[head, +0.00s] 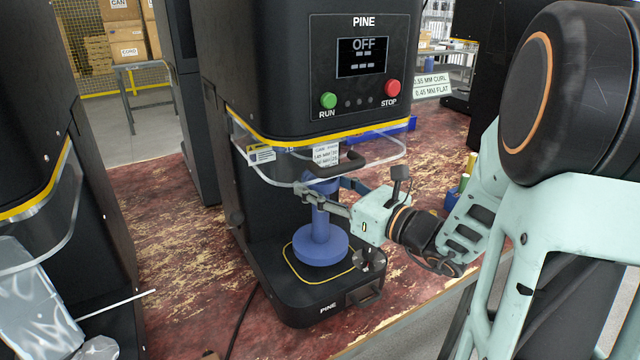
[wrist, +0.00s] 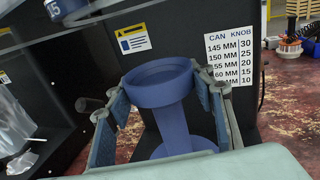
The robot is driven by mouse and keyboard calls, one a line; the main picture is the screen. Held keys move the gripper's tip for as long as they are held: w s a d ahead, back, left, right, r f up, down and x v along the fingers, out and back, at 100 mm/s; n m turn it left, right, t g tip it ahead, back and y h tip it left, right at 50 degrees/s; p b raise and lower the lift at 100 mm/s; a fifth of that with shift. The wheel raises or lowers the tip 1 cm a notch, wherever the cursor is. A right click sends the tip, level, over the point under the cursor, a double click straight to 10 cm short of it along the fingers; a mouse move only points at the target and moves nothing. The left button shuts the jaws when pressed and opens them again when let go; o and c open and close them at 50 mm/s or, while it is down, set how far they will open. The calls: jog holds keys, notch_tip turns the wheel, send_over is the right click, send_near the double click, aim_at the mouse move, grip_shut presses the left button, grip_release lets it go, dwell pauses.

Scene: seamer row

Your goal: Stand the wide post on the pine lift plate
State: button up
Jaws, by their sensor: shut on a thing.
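The wide post (head: 320,222) is blue, with a broad round foot and a cupped round top. It is upright over the pine lift plate (head: 308,279), a black surface with a yellow outline at the foot of the PINE machine. I cannot tell whether its foot touches the plate.
The PINE machine (head: 285,75) shows OFF on its screen, with a green RUN button (head: 328,100) and red STOP button (head: 392,88). A clear guard and a black handle (head: 338,166) hang just above my gripper.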

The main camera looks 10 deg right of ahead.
jog(key=shift+f, duration=0.35)
jog(key=o, duration=1.8)
